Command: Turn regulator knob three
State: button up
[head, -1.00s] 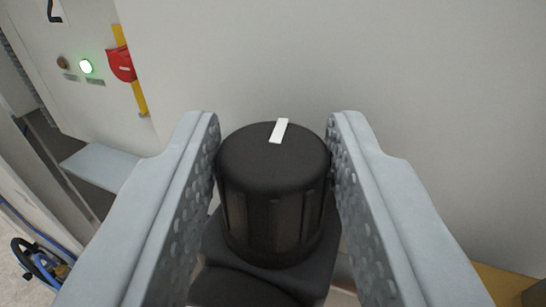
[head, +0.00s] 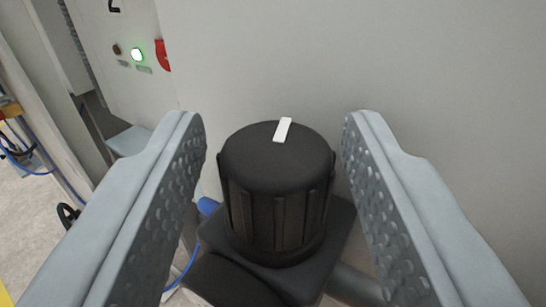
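A black ribbed regulator knob (head: 276,190) with a white mark on its top stands between the fingers of my gripper (head: 277,150). The white mark points away and slightly right. My gripper is open, with a gap on each side of the knob, so the fingers do not touch it. The knob sits on a dark regulator body (head: 335,235), partly hidden behind it. Which number this knob has cannot be read here.
A pale machine wall (head: 380,50) rises right behind the knob. At the upper left is a panel with a lit green button (head: 137,55) and a red switch (head: 162,55). A blue hose (head: 185,270) runs beside the regulator body.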

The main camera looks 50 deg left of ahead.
jog(key=shift+m+t+h, duration=0.3)
jog(key=shift+t, duration=0.1)
dwell(0.3)
jog(key=shift+a+r+h, duration=0.1)
jog(key=shift+h, duration=0.2)
jog(key=shift+m+t+h, duration=1)
jog(key=shift+m+h, duration=0.1)
jog(key=shift+s+a+m+t+h, duration=0.15)
jog(key=shift+m+t+h, duration=0.45)
jog(key=shift+m+h, duration=0.45)
jog(key=shift+a+m+t+h, duration=0.15)
jog(key=shift+m+t+h, duration=0.5)
jog(key=shift+h, duration=0.7)
jog(key=s+d+r+m+t+h, duration=0.1)
jog(key=s+d, duration=0.1)
jog(key=s, duration=1.3)
jog(key=s+d+m+h, duration=0.1)
jog(key=s+d+h, duration=0.1)
jog(key=s, duration=1.3)
jog(key=shift+s+d+r+t, duration=0.35)
jog(key=shift+s+r, duration=0.05)
